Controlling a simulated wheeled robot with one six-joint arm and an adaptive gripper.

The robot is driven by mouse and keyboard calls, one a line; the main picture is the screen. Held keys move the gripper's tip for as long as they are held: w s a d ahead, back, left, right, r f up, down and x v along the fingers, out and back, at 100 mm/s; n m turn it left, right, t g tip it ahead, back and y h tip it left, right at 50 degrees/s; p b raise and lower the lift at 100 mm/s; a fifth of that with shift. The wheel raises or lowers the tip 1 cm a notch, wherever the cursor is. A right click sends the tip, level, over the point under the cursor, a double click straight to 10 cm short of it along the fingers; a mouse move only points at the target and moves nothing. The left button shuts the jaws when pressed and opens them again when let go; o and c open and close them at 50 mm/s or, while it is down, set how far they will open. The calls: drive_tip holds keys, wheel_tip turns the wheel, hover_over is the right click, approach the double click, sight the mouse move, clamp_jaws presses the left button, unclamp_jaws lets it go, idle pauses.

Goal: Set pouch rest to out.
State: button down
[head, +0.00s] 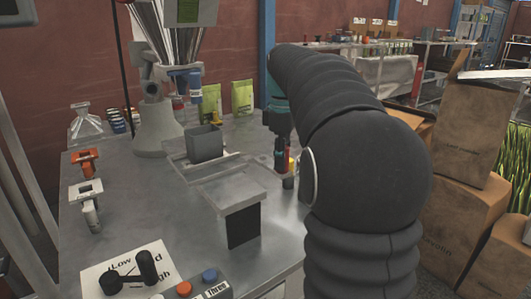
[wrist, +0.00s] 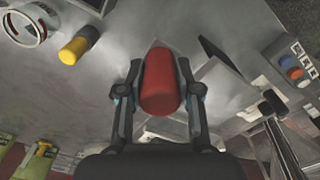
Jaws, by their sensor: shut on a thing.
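My gripper (wrist: 160,92) is shut on a red rounded handle (wrist: 159,82), with one finger on each side of it. In the head view the red handle (head: 283,159) shows below my gripper, right of the filler's metal plates. A flat grey plate (head: 230,188) with a dark front panel (head: 243,227) stands left of it and may be the pouch rest; I cannot tell for sure. The dark panel also shows in the wrist view (wrist: 220,58). How the red handle joins the machine is hidden.
A grey box-shaped hopper (head: 205,143) is behind the plate. A button panel (head: 190,288) is at the front. Green pouches (head: 243,97) stand at the back. Cartons (head: 455,200) are on the right.

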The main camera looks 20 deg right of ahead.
drive_tip(key=s+d+b, duration=0.1)
drive_tip(key=s, duration=0.8)
drive_tip(key=shift+d, duration=0.3)
drive_tip(key=c, duration=0.8)
unclamp_jaws()
drive_tip(key=shift+s+d, duration=0.1)
drive_tip(key=shift+s, duration=0.05)
wheel_tip(320, 180, up, 12)
drive_tip(key=shift+r, duration=0.1)
